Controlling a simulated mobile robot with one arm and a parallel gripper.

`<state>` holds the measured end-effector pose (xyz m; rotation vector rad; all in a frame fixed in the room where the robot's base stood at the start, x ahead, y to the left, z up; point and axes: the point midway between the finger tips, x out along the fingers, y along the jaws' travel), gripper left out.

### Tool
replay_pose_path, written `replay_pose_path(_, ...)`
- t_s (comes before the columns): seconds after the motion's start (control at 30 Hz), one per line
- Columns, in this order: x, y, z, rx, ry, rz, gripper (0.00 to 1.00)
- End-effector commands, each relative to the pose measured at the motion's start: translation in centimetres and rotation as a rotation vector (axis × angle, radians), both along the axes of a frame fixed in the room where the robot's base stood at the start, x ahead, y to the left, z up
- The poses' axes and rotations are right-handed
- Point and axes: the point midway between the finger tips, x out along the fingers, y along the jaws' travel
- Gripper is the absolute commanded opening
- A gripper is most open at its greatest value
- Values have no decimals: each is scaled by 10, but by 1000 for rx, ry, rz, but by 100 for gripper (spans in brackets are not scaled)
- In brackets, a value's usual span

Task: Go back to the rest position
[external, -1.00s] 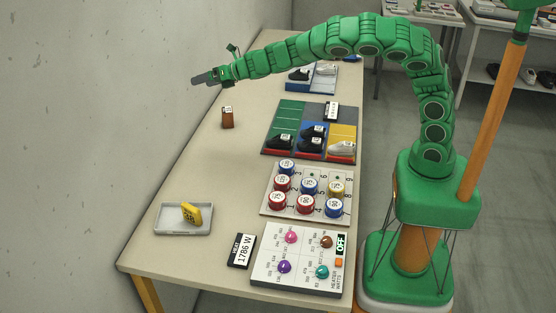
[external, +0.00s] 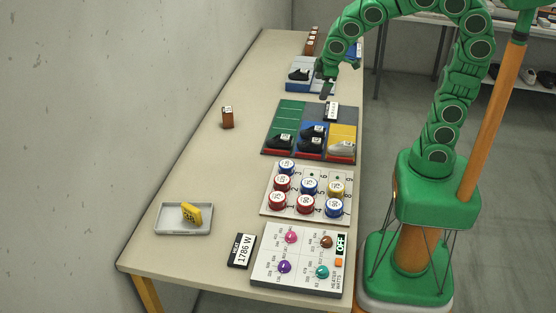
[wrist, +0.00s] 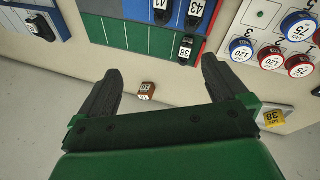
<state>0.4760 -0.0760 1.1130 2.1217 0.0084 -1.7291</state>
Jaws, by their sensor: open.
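My gripper (external: 326,89) is at the end of the green arm, which arches up and over from the right. It hangs above the table between the blue tray at the back and the colored shoe board. In the wrist view my gripper (wrist: 160,85) shows two dark fingers spread apart with nothing between them. The arm's upper arch is cut off by the top of the external view.
A brown block (external: 227,118) stands alone.

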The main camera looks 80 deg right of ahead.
Motion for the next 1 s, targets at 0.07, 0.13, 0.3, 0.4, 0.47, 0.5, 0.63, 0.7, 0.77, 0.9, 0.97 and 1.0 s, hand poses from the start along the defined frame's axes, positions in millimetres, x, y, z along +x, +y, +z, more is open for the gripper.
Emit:
replay_pose_path(0.07, -36, 21, -6, 89, 54, -86, 100)
replay_pose_path(0.13, -64, 39, -11, 157, 108, -158, 100)
replay_pose_path(0.3, -122, 76, -16, 277, 224, -288, 100)
replay_pose_path(0.4, -152, 92, -16, 318, 290, -339, 100)
replay_pose_path(0.47, -162, 89, -16, 308, 293, -335, 100)
replay_pose_path(0.5, -169, 88, -16, 305, 297, -334, 100)
replay_pose_path(0.63, -195, 84, -15, 293, 312, -328, 100)
replay_pose_path(0.7, -209, 82, -15, 285, 322, -324, 100)
replay_pose_path(0.77, -222, 81, -15, 279, 331, -321, 100)
replay_pose_path(0.9, -244, 78, -17, 267, 348, -317, 100)
replay_pose_path(0.97, -250, 77, -18, 263, 352, -315, 100)
replay_pose_path(1.0, -251, 77, -18, 263, 352, -315, 100)
